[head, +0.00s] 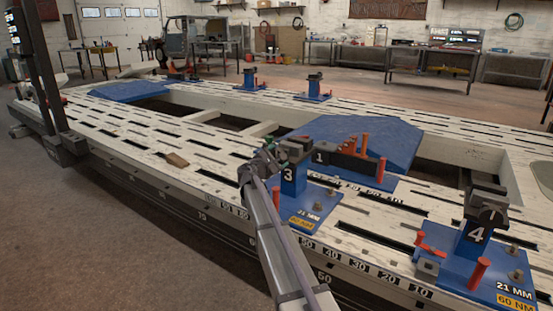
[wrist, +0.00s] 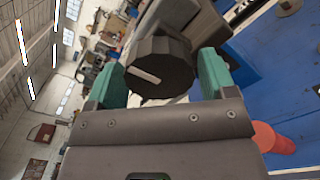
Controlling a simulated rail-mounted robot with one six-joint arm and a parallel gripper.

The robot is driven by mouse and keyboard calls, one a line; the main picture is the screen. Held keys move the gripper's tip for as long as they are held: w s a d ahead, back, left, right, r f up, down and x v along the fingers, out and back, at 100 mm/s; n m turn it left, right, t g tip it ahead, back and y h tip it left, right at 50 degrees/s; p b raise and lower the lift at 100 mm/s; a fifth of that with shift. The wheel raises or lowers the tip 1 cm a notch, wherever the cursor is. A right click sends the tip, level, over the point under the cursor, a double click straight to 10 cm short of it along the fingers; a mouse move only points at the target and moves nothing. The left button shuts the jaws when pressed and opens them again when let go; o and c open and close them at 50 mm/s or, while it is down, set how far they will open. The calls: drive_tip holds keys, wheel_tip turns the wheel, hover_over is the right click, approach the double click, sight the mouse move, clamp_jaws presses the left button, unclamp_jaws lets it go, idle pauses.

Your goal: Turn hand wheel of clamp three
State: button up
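Clamp three (head: 294,176) is a blue post marked 3 with a dark jaw on top, on a blue base plate at the bench's near edge. My gripper (head: 268,150) is at the left side of its head, small in the head view. In the wrist view, the hand wheel (wrist: 160,70) is a dark, many-sided knob with a white mark on its face. My gripper's green fingers (wrist: 162,76) stand on either side of it. They look open, with a narrow gap at the right finger; contact on the left is unclear. The wheel is hidden in the head view.
Clamp four (head: 476,235) stands at the right with red pins on its plate. A block marked 1 (head: 320,158) is just right of clamp three's head. A red pin (wrist: 270,138) is near my gripper's right side.

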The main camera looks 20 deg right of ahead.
drive_tip(key=shift+o, duration=1)
drive_tip(key=v, duration=1)
drive_tip(key=shift+s+a, duration=0.2)
drive_tip(key=shift+a, duration=0.15)
